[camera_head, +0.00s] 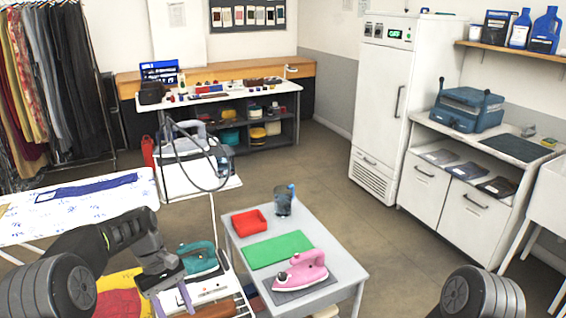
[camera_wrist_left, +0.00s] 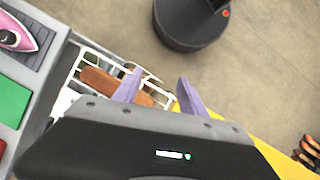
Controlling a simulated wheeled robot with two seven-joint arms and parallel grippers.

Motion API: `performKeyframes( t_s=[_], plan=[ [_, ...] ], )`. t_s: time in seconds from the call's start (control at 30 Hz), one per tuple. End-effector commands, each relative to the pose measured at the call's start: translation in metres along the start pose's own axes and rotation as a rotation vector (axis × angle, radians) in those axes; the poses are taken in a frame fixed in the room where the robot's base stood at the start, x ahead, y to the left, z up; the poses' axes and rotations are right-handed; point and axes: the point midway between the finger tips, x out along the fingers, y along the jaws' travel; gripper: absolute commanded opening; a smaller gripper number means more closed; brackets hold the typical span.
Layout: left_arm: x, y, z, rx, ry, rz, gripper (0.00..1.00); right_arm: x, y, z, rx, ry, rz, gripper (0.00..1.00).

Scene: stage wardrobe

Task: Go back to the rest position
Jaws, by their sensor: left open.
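My left gripper (camera_head: 174,299) comes in from the left in the head view, above the area beside the small grey table. In the left wrist view its two purple fingers (camera_wrist_left: 157,90) stand apart with nothing between them. Below them is a white wire rack (camera_wrist_left: 146,76) with a brown item (camera_wrist_left: 102,83) in it. My right gripper is outside the head view; only a dark part of my right arm shows at the lower right.
A teal iron (camera_head: 198,258) stands close to my left gripper. Open floor (camera_head: 320,165) lies behind the table.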

Motion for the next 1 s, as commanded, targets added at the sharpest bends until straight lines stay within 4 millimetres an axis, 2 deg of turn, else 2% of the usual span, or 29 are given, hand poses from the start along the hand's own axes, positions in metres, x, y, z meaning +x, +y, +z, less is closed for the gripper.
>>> performKeyframes(
  t_s=[0.27, 0.37, 0.57, 0.63, 0.77, 0.83, 0.9, 1.0],
  plan=[
    [0.053, 0.008, 0.0, 0.065, 0.011, 0.018, 0.49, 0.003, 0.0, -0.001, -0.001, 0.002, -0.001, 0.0],
    [0.079, 0.011, 0.001, 0.098, 0.021, 0.029, 0.49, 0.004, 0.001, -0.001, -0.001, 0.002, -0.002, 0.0],
    [0.152, 0.014, 0.013, 0.192, 0.046, 0.058, 0.49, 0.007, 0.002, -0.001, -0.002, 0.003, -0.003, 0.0],
    [0.184, 0.013, 0.023, 0.236, 0.058, 0.071, 0.49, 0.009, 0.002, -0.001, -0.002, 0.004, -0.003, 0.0],
    [0.257, 0.004, 0.057, 0.346, 0.09, 0.105, 0.49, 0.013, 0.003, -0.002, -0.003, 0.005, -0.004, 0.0],
    [0.297, -0.005, 0.086, 0.42, 0.116, 0.128, 0.49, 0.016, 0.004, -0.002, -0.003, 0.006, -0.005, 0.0],
    [0.328, -0.018, 0.116, 0.489, 0.146, 0.15, 0.49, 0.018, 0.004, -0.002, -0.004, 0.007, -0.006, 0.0],
    [0.353, -0.036, 0.154, 0.567, 0.187, 0.177, 0.49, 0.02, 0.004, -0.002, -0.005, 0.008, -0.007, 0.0]
  ],
)
